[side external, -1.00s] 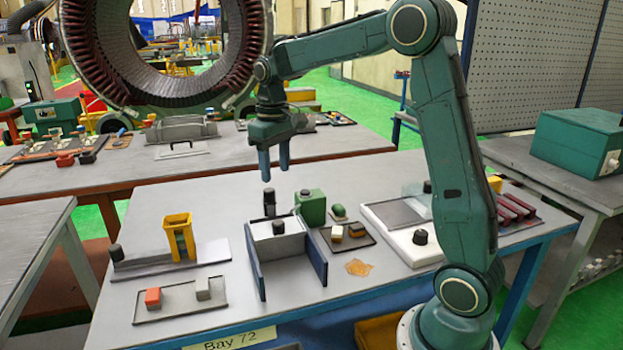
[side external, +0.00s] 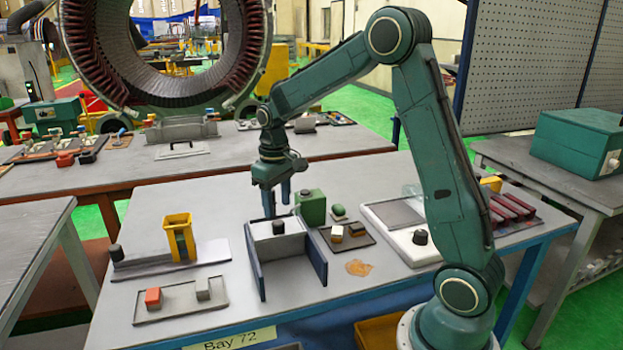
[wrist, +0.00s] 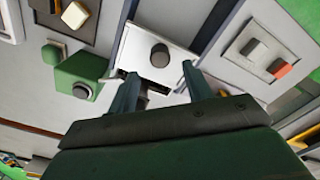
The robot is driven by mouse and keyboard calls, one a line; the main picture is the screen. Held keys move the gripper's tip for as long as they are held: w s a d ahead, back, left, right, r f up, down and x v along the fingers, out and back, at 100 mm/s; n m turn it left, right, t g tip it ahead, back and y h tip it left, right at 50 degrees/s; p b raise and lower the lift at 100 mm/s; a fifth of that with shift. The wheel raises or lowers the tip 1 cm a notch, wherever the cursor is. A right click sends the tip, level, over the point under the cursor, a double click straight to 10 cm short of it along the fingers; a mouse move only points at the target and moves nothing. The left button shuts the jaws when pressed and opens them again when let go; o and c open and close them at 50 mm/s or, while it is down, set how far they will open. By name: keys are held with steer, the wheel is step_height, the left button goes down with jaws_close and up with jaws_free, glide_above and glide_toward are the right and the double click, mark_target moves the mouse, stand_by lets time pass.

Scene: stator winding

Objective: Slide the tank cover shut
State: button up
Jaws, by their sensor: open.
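A white plate with a dark knob (side external: 278,227) sits between two dark blue walls in the middle of the table. It looks like the tank cover, though I cannot be sure. In the wrist view the white plate (wrist: 145,45) lies just beyond my fingers, and a dark gap shows at its near edge. My gripper (side external: 277,199) points down just behind the plate, open. In the wrist view its fingers (wrist: 160,88) are apart, with a dark object partly visible between them. The knob is outside the fingers. Whether a fingertip touches anything, I cannot tell.
A green box (side external: 311,206) stands close to the right of my gripper. A tray with small blocks (side external: 364,241) and a white unit with a dark knob (side external: 402,243) lie further right. A yellow holder (side external: 178,222) stands left, behind a tray with red and grey blocks (side external: 180,307).

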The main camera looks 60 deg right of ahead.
mark_target(278, 222)
steer(key=shift+f, duration=2.35)
